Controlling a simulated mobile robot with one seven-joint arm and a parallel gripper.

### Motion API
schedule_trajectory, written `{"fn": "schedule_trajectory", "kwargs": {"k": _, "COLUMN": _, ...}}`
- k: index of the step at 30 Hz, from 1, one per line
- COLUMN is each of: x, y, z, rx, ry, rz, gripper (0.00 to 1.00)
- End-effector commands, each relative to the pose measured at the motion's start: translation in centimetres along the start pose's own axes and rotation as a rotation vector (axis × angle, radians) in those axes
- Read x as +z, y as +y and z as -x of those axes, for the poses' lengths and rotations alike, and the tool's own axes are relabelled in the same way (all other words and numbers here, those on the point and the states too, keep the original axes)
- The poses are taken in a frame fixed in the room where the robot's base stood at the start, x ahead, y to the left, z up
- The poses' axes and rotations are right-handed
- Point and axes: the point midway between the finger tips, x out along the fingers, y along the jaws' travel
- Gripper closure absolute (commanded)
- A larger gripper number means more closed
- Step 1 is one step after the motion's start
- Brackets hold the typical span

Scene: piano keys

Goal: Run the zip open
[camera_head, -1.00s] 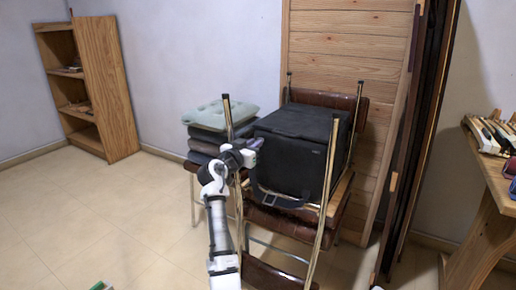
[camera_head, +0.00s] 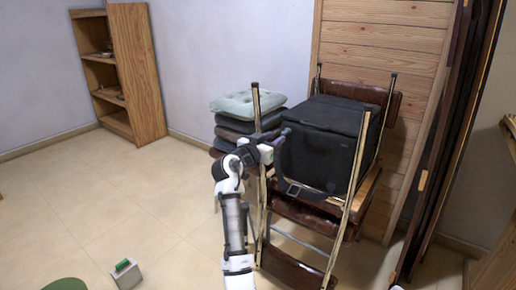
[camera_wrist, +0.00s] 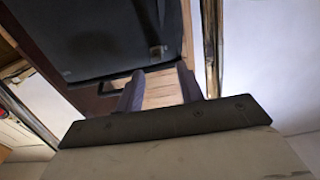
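A black, box-shaped soft bag (camera_head: 322,150) sits on stacked brown chairs. Its top panel and front face show in the head view; I cannot make out the zip or its puller there. In the wrist view the bag (camera_wrist: 95,35) fills the upper left, with a small shiny fitting (camera_wrist: 157,50) near its lower right corner. I cannot tell whether that fitting is a zip puller. My gripper (camera_head: 284,133) is at the bag's left side. In the wrist view my gripper (camera_wrist: 160,72) has its two fingers apart with nothing between them.
Brown chairs (camera_head: 300,212) with upright metal legs (camera_head: 350,205) stand around the bag. Folded cushions (camera_head: 245,105) are stacked behind my arm. A wooden panel (camera_head: 385,45) is behind the bag. A green-and-white object (camera_head: 126,272) lies on the floor. The floor at left is mostly clear.

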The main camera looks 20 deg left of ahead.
Motion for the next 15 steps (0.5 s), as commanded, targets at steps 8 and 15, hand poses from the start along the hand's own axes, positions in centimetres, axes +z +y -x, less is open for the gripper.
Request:
{"fn": "schedule_trajectory", "kwargs": {"k": 8, "x": 0.0, "y": -0.1, "z": 6.3, "rx": -0.005, "ry": 0.001, "rz": 0.000, "gripper": 0.63}}
{"fn": "schedule_trajectory", "kwargs": {"k": 15, "x": -0.1, "y": -0.1, "z": 9.0, "rx": -0.003, "ry": 0.001, "rz": 0.000, "gripper": 0.63}}
